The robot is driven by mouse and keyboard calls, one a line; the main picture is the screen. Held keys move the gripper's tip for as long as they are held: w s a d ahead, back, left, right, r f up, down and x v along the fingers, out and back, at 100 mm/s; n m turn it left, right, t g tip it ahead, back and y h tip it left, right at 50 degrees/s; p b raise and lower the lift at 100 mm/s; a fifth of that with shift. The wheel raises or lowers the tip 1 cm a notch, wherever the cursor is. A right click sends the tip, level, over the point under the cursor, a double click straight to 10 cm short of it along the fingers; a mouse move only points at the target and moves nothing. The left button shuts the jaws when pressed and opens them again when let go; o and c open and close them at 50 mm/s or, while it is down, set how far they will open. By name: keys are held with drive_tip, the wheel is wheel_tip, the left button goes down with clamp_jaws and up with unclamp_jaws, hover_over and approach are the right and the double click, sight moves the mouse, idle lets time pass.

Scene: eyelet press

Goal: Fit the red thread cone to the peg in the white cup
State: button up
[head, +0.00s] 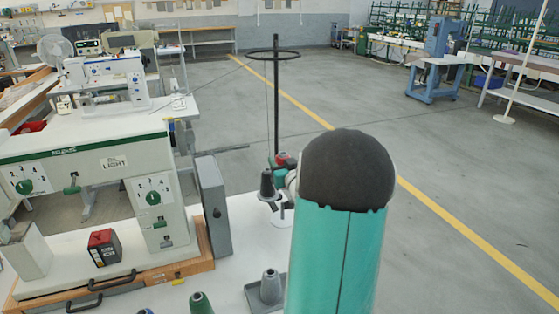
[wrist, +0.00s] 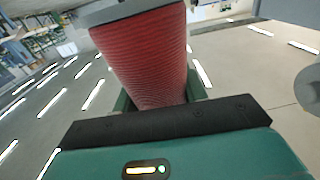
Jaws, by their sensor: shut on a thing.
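The red thread cone (wrist: 150,55) fills the upper middle of the wrist view. My gripper (wrist: 160,98) is shut on it, with a green finger at each side of its lower part. A grey rim or plate crosses the cone's far end at the top. In the head view, a small red patch (head: 283,160) shows beside the black pole, probably the cone; my arm hides most of that area. A round white piece (head: 282,217) lies at the pole's foot; I cannot tell whether it is the white cup. No peg in a cup is clearly visible.
A black thread stand (head: 275,95) with a ring rises from the white table (head: 232,262). A dark cone (head: 268,184) is beside its pole. A grey holder (head: 267,290) and a green cone (head: 201,303) stand in front. A sewing machine (head: 90,165) takes up the left.

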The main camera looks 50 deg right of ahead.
drive_tip(key=shift+a, duration=0.1)
drive_tip(key=shift+f, duration=2.95)
drive_tip(key=shift+f, duration=3.4)
idle(1.6)
